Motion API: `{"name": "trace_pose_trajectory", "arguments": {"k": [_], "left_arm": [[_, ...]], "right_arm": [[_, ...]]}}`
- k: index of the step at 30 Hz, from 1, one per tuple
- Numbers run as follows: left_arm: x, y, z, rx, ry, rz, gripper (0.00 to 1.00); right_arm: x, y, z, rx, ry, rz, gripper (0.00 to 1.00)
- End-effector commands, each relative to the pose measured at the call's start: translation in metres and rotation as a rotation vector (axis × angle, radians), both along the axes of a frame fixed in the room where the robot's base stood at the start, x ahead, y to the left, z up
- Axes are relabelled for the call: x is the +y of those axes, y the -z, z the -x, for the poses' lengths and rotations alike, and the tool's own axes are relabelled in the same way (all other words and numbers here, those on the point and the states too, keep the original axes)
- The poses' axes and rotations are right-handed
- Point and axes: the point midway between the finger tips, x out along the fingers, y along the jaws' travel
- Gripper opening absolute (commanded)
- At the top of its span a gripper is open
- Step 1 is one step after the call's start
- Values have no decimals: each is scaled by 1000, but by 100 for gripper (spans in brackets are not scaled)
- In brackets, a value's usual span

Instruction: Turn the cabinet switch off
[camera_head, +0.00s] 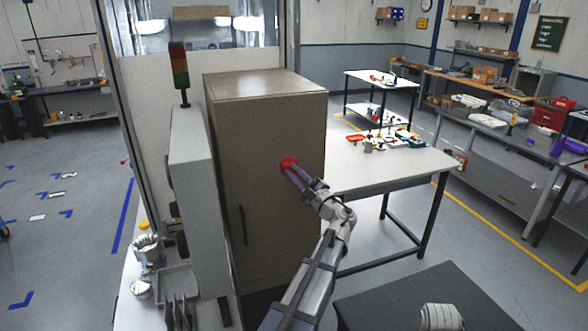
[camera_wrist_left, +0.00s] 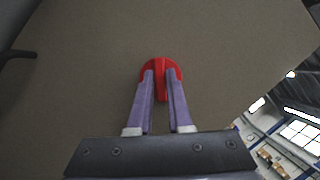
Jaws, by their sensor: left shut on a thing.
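The cabinet (camera_head: 230,140) is a tall brown-grey box, and its front face fills most of the left wrist view (camera_wrist_left: 80,90). The red switch (camera_head: 287,162) is on this face, towards its upper right. In the left wrist view the switch (camera_wrist_left: 161,64) is a round red disc with a raised bar, which runs up and down in that picture. My left gripper (camera_head: 291,167) reaches it from the lower right. Its purple fingers (camera_wrist_left: 161,74) are shut on the bar, one on each side, and hide part of the disc. My right gripper is in neither view.
A dark door handle (camera_head: 243,225) is on the cabinet's lower left. A grey machine housing with a signal tower (camera_head: 179,66) stands close on the left. A white table (camera_head: 395,165) with small parts is on the right. Open floor (camera_head: 480,250) lies beyond it.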

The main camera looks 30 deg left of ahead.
Motion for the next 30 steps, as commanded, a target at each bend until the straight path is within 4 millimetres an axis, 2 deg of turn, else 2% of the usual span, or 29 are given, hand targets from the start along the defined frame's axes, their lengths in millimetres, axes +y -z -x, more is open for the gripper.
{"name": "trace_pose_trajectory", "arguments": {"k": [1,15,30], "left_arm": [[0,-5,-2,-34,-1,26,0],[-1,-6,-1,-346,0,291,0],[0,-3,-1,-509,0,430,0]], "right_arm": [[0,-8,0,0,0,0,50],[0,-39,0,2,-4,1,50],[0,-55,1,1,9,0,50]]}}
